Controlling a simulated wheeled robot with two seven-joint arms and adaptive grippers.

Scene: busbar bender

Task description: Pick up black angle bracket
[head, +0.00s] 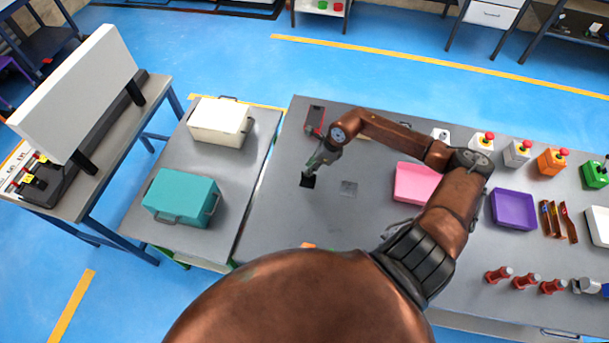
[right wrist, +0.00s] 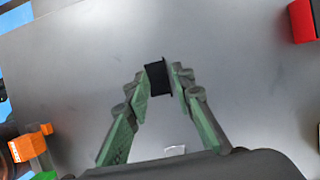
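The black angle bracket (head: 308,181) lies on the grey table, left of its middle, in the head view. My right gripper (head: 313,170) points down right over it and partly covers it. In the right wrist view the bracket (right wrist: 158,79) sits between the fingertips of my right gripper (right wrist: 160,76). The two green-padded fingers stand apart, one on each side of the bracket and very close to it. I see no clear grip on it. My left gripper is in neither view.
A pink tray (head: 415,184) and a purple tray (head: 514,209) lie farther right. An orange part (right wrist: 30,148) shows in the wrist view. The tabletop around the bracket is clear.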

